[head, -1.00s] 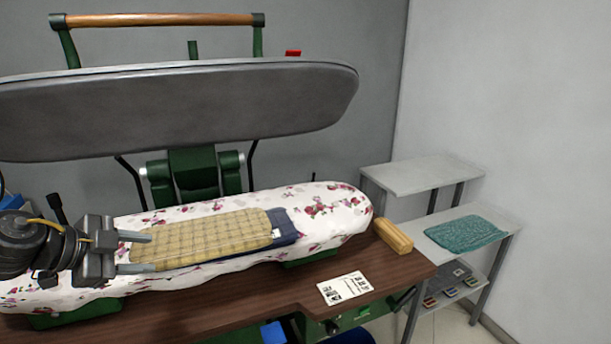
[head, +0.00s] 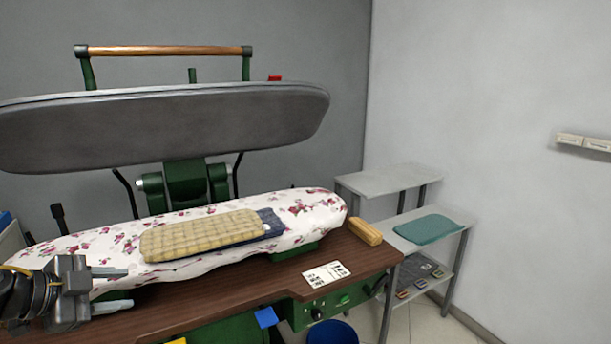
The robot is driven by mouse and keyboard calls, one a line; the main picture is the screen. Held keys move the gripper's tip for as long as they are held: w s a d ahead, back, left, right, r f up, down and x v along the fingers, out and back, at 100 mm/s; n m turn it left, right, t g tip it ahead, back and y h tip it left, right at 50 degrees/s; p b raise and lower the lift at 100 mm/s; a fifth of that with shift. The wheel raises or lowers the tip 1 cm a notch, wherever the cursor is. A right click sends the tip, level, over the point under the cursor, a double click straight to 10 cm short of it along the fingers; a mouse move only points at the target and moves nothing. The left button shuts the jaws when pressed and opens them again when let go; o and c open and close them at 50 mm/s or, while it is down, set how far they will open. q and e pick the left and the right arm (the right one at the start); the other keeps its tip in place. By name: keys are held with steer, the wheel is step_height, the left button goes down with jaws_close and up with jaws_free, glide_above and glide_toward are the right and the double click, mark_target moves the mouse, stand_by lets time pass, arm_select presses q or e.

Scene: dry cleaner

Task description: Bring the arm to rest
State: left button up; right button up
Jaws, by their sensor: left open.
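My left gripper (head: 112,289) is at the lower left of the head view, its two fingers apart with nothing between them. It is in front of the near edge of the floral press pad (head: 78,242), left of the folded yellow checked cloth (head: 200,236). That cloth lies on a dark blue cloth (head: 271,222) on the pad, apart from my gripper. My right gripper is out of view.
The grey upper press plate (head: 170,128) stands raised above the pad. A wooden block (head: 365,232) and a printed card (head: 326,273) lie on the brown tabletop (head: 220,292). A grey shelf (head: 388,180) at right holds a teal cloth (head: 428,229).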

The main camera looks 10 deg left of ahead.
arm_select(q)
steer(key=d+f+n+t+y, duration=0.1)
steer(key=d+f+n+y, duration=0.15)
steer(key=f, duration=0.75)
steer(key=d+f+n+t+y, duration=0.1)
steer(key=d+f+n, duration=0.25)
steer(key=f, duration=0.55)
steer(key=s+d+f+n+g, duration=0.3)
steer(key=s+d+f+g, duration=0.25)
steer(key=s+f, duration=0.35)
steer(key=s+d+f+n+g, duration=0.2)
steer(key=s+d+f+g, duration=0.2)
steer(key=s+d+f, duration=0.35)
step_height(320, 180, down, 14)
steer(key=a, duration=0.2)
steer(key=s+f+g, duration=0.1)
steer(key=s+f, duration=0.3)
steer(key=f, duration=1)
steer(key=s+a+f+g, duration=0.1)
steer(key=s+a+f, duration=0.1)
steer(key=s+f, duration=1)
steer(key=shift+s+a+f+y, duration=0.35)
steer(key=shift+s+a, duration=0.05)
steer(key=shift+s, duration=1.25)
